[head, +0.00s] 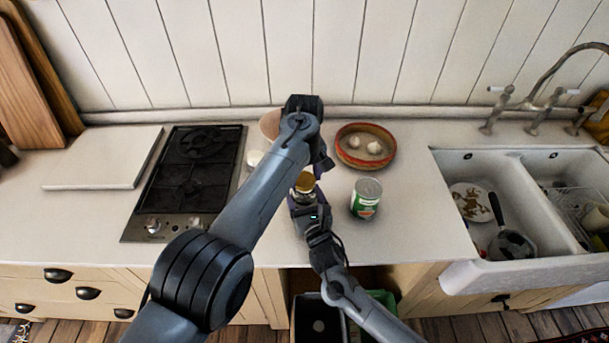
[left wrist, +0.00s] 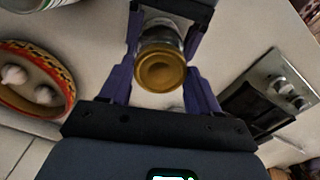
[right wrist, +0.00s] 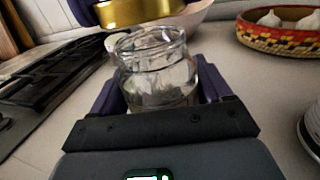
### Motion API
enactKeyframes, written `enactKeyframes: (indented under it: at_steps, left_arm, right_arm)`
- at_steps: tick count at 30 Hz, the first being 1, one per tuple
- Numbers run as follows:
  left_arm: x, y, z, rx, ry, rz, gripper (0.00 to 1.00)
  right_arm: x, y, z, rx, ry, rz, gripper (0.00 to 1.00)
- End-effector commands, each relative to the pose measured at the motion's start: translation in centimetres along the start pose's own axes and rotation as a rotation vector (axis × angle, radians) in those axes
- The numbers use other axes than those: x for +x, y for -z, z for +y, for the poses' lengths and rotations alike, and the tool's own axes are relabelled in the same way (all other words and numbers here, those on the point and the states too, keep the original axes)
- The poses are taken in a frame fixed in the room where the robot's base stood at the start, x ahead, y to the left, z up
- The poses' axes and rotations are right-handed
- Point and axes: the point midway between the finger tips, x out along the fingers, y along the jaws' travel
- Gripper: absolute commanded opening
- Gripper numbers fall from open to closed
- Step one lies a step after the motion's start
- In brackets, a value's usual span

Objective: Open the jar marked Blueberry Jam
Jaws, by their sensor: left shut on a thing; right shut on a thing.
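The gold lid (head: 304,182) is between the fingers of my left gripper (head: 316,168), which reaches down from above. The left wrist view shows the round lid top (left wrist: 160,70) between two purple fingers. The clear glass jar (right wrist: 158,72) stands upright in my right gripper (right wrist: 160,92), shut on its body. In the right wrist view the lid (right wrist: 140,10) is above the jar's open rim, apart from it and offset to the left. The jar looks empty of jam, and no label is readable. My left arm hides part of the counter.
A green-labelled can (head: 366,198) stands right of the jar. A woven bowl with garlic (head: 366,147) is behind it. A gas hob (head: 190,172) is at left, a pale bowl (head: 270,123) behind my left arm, and a double sink (head: 500,205) at right.

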Motion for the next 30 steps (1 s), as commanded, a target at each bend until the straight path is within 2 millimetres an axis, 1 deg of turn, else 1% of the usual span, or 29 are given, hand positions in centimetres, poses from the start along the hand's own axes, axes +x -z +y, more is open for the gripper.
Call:
enactKeyframes:
  at_steps: [10,14,21,29,30]
  left_arm:
    - [-0.3,0.0,0.0,0.0,0.0,0.001,0.25]
    - [-1.4,0.1,0.0,-0.001,-0.001,0.003,0.25]
    - [-3.8,0.0,0.0,0.0,-0.001,0.001,0.26]
    - [-4.0,0.0,0.0,-0.001,0.0,0.0,0.26]
    - [-4.0,0.0,0.0,-0.001,0.0,0.0,0.26]
  right_arm:
    - [0.0,0.1,0.0,0.0,0.0,0.002,0.0]
    - [0.0,0.1,0.0,0.0,0.0,0.002,0.0]
    - [0.0,0.1,0.0,0.0,0.0,0.002,0.0]
    - [0.0,0.1,0.0,0.0,0.0,0.002,0.0]
    - [0.0,0.1,0.0,0.0,0.0,0.002,0.82]
